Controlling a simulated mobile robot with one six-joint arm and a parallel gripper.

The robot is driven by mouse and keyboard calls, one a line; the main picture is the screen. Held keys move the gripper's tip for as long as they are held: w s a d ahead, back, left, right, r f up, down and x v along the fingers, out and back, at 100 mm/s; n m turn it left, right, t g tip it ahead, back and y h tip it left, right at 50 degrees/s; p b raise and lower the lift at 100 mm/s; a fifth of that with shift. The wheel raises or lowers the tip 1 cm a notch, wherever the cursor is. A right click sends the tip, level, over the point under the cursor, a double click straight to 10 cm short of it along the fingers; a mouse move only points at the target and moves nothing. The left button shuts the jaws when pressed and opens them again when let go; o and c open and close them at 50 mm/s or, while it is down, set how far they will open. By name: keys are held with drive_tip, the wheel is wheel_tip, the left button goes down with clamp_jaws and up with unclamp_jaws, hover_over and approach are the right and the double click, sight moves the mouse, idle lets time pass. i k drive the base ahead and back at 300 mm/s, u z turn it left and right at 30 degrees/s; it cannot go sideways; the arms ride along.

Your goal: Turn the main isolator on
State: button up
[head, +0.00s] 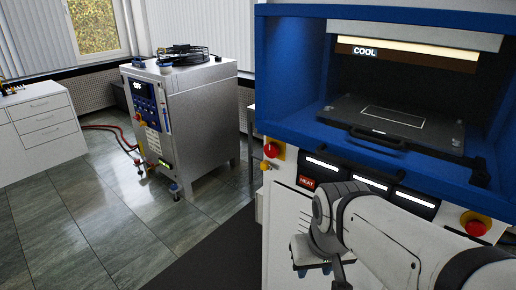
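I cannot tell for sure which control is the main isolator. On the blue and white press (300,140), a red knob on a yellow plate (272,150) sits at the left of the front panel, with a smaller red and yellow part (267,165) just below it. Another red button on a yellow base (476,226) is at the lower right. The grey cabinet (200,110) also has a small red and yellow control (139,117). My gripper (340,274) is low in front of the press, apart from these knobs and partly cut off by the bottom edge; its opening is unclear.
A "HEAT" label (307,182) and lit panels are below. White drawers (42,118) stand left. Red hoses (105,128) lie by the cabinet. The tiled floor between is clear.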

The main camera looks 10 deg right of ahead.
sight(271, 150)
drive_tip(key=u, duration=0.45)
drive_tip(key=k, duration=0.1)
drive_tip(key=z, duration=2.75)
drive_tip(key=k, duration=1.55)
drive_tip(key=u, duration=0.9)
drive_tip(key=i, duration=1.5)
drive_tip(key=u, duration=0.05)
